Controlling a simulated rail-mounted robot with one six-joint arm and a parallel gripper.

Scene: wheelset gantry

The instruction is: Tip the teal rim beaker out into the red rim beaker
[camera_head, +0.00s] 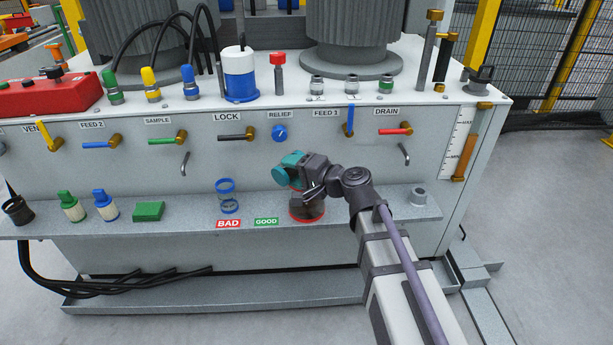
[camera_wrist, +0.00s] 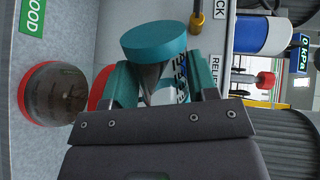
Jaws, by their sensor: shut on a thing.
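My gripper (camera_head: 297,172) is shut on the teal rim beaker (camera_head: 282,177), just above the shelf. The beaker is tipped well over, with a round teal end toward the left in the head view. In the wrist view the teal end (camera_wrist: 153,42) shows beyond my jaws (camera_wrist: 165,85), which hide part of the body. The red rim beaker (camera_head: 306,209) stands upright on the shelf just below my gripper. It looks dark inside, and my gripper partly covers its top. It also shows at the left in the wrist view (camera_wrist: 50,92). I cannot tell whether anything is flowing.
A blue rim beaker (camera_head: 228,197) stands left on the shelf (camera_head: 180,222), behind the BAD label (camera_head: 228,223). The GOOD label (camera_head: 266,222) lies beside the red rim beaker. The panel with valve handles (camera_head: 395,131) rises close behind. A green block (camera_head: 149,211) sits farther left.

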